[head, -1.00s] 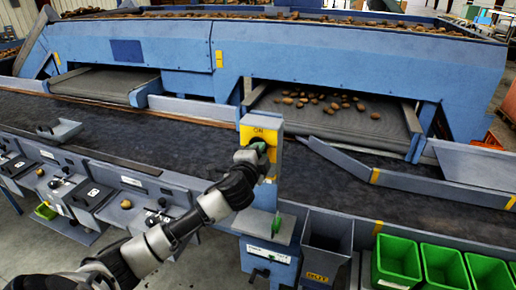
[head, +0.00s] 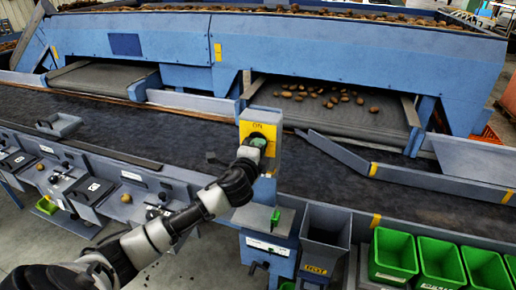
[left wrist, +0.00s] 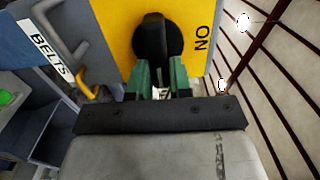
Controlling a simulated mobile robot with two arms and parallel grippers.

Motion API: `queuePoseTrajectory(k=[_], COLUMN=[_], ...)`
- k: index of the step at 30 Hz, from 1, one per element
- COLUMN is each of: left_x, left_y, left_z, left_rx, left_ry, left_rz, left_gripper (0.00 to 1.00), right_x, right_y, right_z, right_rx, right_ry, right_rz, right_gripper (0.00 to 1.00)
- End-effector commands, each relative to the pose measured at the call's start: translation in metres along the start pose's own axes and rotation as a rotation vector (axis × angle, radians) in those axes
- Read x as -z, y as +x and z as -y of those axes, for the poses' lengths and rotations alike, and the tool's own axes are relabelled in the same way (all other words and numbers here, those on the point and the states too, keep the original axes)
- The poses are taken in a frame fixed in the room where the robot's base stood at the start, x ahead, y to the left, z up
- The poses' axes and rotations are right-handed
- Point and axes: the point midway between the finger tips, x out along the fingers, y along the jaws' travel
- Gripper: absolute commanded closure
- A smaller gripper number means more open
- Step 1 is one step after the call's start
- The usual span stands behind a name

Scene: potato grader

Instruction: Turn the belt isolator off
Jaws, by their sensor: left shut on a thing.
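The belt isolator is a yellow plate (head: 270,133) marked ON on a grey-blue post, beside the dark belt. In the left wrist view its yellow face (left wrist: 113,22) carries a round black knob (left wrist: 158,38), and the ON label shows sideways to the right of the knob. My left gripper (left wrist: 163,82) has green fingers shut on the knob's near part. In the head view my left gripper (head: 257,145) is in front of the plate and hides the knob. My right gripper is not in view.
A grey panel with a BELTS label (left wrist: 45,48) and a grey hasp (left wrist: 62,38) is beside the isolator. A grey bin (head: 325,235) and green crates (head: 393,255) stand at the right. Potatoes (head: 330,97) lie behind.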

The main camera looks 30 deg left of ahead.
Motion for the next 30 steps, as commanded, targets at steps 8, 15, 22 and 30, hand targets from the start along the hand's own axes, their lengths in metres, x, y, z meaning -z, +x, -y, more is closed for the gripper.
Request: queuePoseTrajectory(k=[8,15,22,30], left_x=[0.0,0.0,0.0,0.001], left_y=[0.0,-0.001,-0.025,-0.079], left_z=[-0.002,-0.001,-0.005,-0.005], left_rx=[-0.003,-0.002,-0.003,-0.003], left_ry=[0.004,0.002,0.002,0.004], left_rz=[0.0,0.0,-0.002,-0.003], left_gripper=[0.55,0.55,0.55,0.55], right_x=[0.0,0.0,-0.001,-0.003], right_y=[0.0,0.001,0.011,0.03], right_z=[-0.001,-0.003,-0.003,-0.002], right_rx=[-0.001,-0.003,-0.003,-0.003], right_ry=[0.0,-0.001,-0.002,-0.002], right_rz=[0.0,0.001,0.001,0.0], right_gripper=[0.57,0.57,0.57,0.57])
